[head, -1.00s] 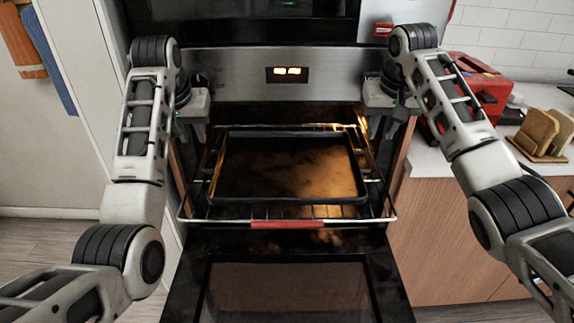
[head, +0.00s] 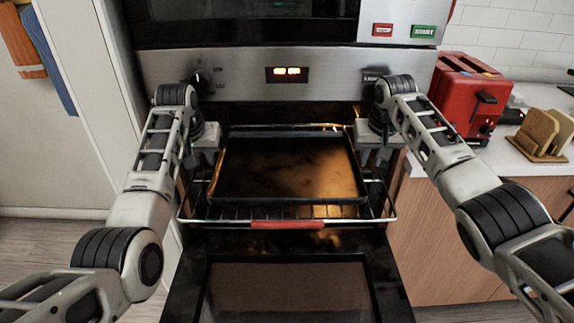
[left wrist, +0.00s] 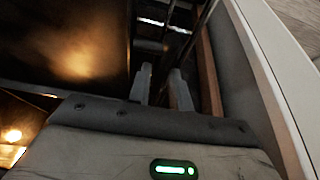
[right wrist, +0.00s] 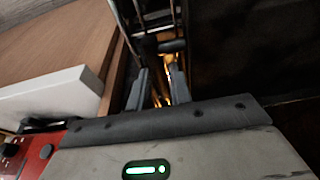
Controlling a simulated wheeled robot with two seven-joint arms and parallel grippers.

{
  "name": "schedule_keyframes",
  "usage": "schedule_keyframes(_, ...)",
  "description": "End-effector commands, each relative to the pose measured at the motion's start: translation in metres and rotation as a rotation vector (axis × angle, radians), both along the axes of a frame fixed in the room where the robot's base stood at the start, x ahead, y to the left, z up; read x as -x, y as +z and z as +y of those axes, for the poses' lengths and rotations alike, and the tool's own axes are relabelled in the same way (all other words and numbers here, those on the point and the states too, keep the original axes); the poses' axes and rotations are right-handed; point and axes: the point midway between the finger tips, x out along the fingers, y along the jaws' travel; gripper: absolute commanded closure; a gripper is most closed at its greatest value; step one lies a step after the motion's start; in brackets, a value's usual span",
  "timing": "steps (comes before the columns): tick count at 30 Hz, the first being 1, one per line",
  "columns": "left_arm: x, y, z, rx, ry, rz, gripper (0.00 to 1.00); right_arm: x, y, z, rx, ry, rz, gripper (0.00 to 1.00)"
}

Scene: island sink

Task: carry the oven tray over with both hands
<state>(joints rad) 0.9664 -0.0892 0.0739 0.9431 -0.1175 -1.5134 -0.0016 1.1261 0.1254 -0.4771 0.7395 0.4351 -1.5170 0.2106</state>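The dark oven tray (head: 282,172) lies flat on the pulled-out wire rack (head: 222,212) in the open oven. My left gripper (head: 203,165) is at the tray's left side and my right gripper (head: 374,160) at its right side, both towards the back. In the left wrist view the tray (left wrist: 75,40) lies beside the left fingers (left wrist: 161,88), which are apart with nothing seen between them. In the right wrist view the right fingers (right wrist: 158,88) are also apart, with rack wires beyond. The fingertips are mostly hidden in the head view.
The oven door (head: 290,290) hangs open below the rack. The control panel (head: 290,75) is just above my grippers. A red toaster (head: 468,95) and a wooden holder (head: 543,135) stand on the right counter. A white cabinet side (head: 85,90) is close on the left.

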Motion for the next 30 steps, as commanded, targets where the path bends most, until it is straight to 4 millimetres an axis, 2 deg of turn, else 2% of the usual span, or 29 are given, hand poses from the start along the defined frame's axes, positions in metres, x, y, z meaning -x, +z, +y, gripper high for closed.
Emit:
schedule_keyframes(1,0.000,0.000,0.000,0.000,0.000,0.000,0.94,0.000,0.000,0.000,0.000,0.000,0.000,0.94)
schedule_keyframes(2,0.000,0.000,0.000,0.000,0.000,0.000,1.00,0.000,0.000,0.000,0.000,0.000,0.000,1.00)
schedule_keyframes(14,0.000,0.005,0.000,0.000,0.000,-0.003,1.00,-0.001,0.005,0.000,-0.001,0.000,-0.003,1.00)
schedule_keyframes(30,-0.001,0.053,0.000,0.000,0.001,-0.005,1.00,-0.002,0.056,0.000,-0.001,0.000,-0.010,1.00)
